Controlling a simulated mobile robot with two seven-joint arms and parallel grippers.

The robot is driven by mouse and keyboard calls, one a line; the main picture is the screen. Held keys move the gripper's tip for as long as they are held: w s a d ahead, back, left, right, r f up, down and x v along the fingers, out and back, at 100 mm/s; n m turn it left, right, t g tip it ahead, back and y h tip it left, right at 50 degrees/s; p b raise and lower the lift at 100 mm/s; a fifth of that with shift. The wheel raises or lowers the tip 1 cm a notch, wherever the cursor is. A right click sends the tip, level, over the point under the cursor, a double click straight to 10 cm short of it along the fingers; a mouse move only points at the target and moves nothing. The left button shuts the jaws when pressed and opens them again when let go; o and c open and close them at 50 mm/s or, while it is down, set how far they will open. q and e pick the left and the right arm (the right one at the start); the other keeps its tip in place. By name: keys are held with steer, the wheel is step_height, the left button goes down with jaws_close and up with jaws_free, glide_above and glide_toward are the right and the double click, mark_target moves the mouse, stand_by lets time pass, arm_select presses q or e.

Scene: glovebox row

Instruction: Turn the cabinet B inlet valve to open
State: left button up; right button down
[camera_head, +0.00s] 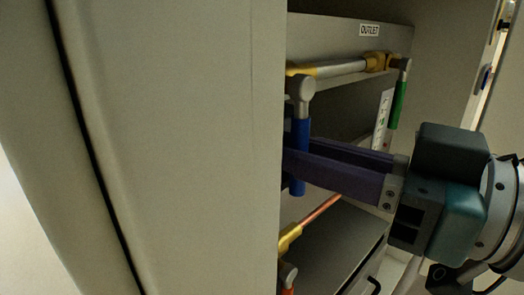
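My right gripper (298,153) reaches in from the right with its dark purple fingers level. The fingers cross a blue lever handle (301,132) that hangs down from a grey valve hub. One finger passes in front of the handle and the other appears to lie behind it. Whether they press on it is not clear. The fingertips are partly hidden by the cabinet's near wall. No inlet label or cabinet B label is readable, so I cannot tell if this is the inlet valve. My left gripper is not in view.
An OUTLET label (369,30) sits above a pipe (342,69) leading to a green lever handle (398,104). A copper pipe (318,211) and an orange handle (287,291) are lower. A large pale panel (185,150) blocks the left.

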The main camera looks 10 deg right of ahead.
steer(key=shift+w+d+f+n+b, duration=0.1)
steer(key=shift+w+d+n+b, duration=0.2)
steer(key=shift+n+b, duration=0.55)
steer(key=shift+w+d+r+n+h+b, duration=0.2)
steer(key=shift+d+n+h+b, duration=0.1)
steer(key=shift+n, duration=0.45)
steer(key=shift+w+d+r+n+h+b, duration=0.15)
steer(key=shift+d+r+n+b, duration=0.15)
steer(key=shift+n, duration=0.45)
steer(key=shift+w+d+r+n+h+b, duration=0.15)
steer(key=shift+w+d+n+h+b, duration=0.15)
steer(key=shift+n, duration=0.45)
steer(key=c, duration=0.8)
jaws_free()
steer(key=shift+s, duration=0.1)
steer(key=shift+c, duration=0.2)
